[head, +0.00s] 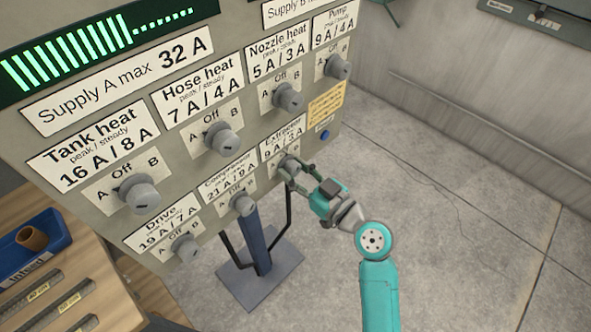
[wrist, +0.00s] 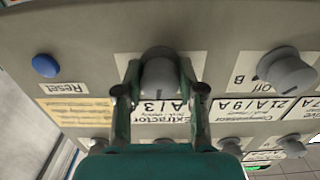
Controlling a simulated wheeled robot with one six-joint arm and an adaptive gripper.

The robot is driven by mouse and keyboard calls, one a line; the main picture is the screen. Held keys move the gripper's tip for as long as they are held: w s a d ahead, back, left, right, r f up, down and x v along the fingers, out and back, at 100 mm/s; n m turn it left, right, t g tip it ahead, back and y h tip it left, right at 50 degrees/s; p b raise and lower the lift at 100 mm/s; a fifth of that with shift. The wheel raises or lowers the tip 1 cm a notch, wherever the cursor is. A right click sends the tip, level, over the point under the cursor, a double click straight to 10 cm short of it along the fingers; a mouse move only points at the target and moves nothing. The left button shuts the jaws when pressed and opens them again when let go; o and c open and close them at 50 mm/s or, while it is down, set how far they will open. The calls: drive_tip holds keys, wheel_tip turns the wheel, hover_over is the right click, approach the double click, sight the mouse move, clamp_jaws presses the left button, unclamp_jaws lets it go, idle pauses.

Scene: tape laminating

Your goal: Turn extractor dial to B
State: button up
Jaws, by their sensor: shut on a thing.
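The extractor dial (head: 289,167) is a grey knob at the lower right of the panel, under a label reading 9 A / 3 A. My gripper (head: 291,177) has its fingers on either side of it and is shut on it. In the wrist view the dial (wrist: 160,76) sits between the two fingertips (wrist: 160,88), with the Extractor label below it, upside down. The fingers cover most of the dial's A, Off and B marks. I cannot tell where its pointer stands.
The compressor dial (head: 243,204) is just left of the extractor dial, and the nozzle heat dial (head: 288,97) is above it. A blue reset button (head: 324,135) is to the right. A blue stand post (head: 255,240) is below the panel. The floor at right is clear.

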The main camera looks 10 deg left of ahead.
drive_tip(key=m, duration=0.6)
drive_tip(key=shift+m, duration=0.4)
idle(0.4)
drive_tip(key=o, duration=1.1)
drive_tip(key=shift+o, duration=0.2)
drive_tip(key=shift+s+d, duration=0.1)
drive_tip(key=shift+s, duration=0.05)
drive_tip(key=v, duration=1.1)
drive_tip(key=shift+s+d, duration=0.2)
drive_tip(key=shift+d, duration=0.15)
drive_tip(key=shift+r, duration=0.15)
